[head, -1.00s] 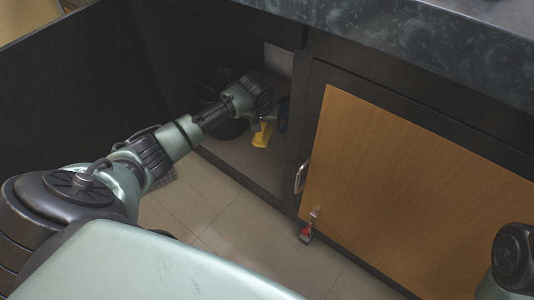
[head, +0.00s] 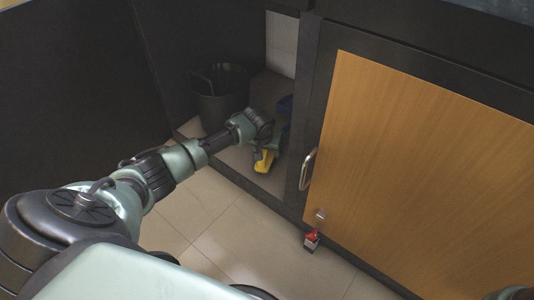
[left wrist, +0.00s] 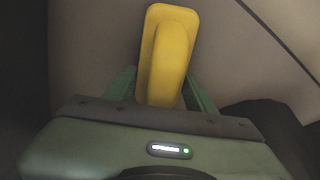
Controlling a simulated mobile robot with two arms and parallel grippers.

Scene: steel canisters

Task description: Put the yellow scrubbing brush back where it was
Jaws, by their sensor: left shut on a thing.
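The yellow scrubbing brush (head: 264,161) is at the end of my left arm in the head view, low at the open cabinet's front. In the left wrist view the yellow brush (left wrist: 167,50) sticks out from between the green fingers of my left gripper (left wrist: 160,88). That gripper, also in the head view (head: 264,150), is shut on the brush. The brush's bristles cannot be made out. My right gripper does not show; only a bit of my right arm is at the lower right corner.
A black bucket (head: 220,97) with a handle stands inside the open cabinet, behind my arm. A dark blue thing (head: 285,106) is right of my left gripper. A closed wooden door (head: 420,170) with a metal handle (head: 307,169) is at right. A small red-and-metal item (head: 312,238) is below it.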

